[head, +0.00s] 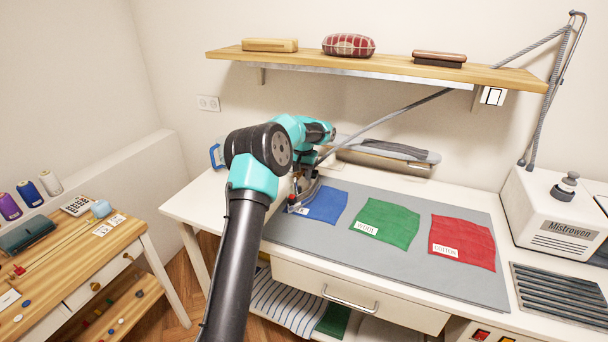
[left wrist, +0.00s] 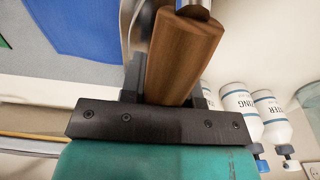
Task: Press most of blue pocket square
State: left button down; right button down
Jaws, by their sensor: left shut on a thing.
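The blue pocket square (head: 324,205) lies on the grey pressing mat (head: 390,278), with a white label at its lower left. It also shows at the upper left of the left wrist view (left wrist: 82,24). My left gripper (head: 303,170) is shut on the wooden handle of the iron (left wrist: 182,55). In the head view the iron (head: 311,188) is at the upper left edge of the blue square, largely hidden by my arm. I cannot tell whether its sole touches the cloth. My right gripper is not in view.
Green (head: 386,223) and red (head: 462,243) squares lie to the right on the mat. A Mistrowen steam unit (head: 553,220) stands far right, its hose rising to a hook. A sleeve board (head: 385,155) is behind the mat. White bottles (left wrist: 238,105) stand near the iron.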

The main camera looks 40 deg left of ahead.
pick_arm(q)
jog(key=shift+r, duration=0.2)
jog(key=shift+r, duration=3.5)
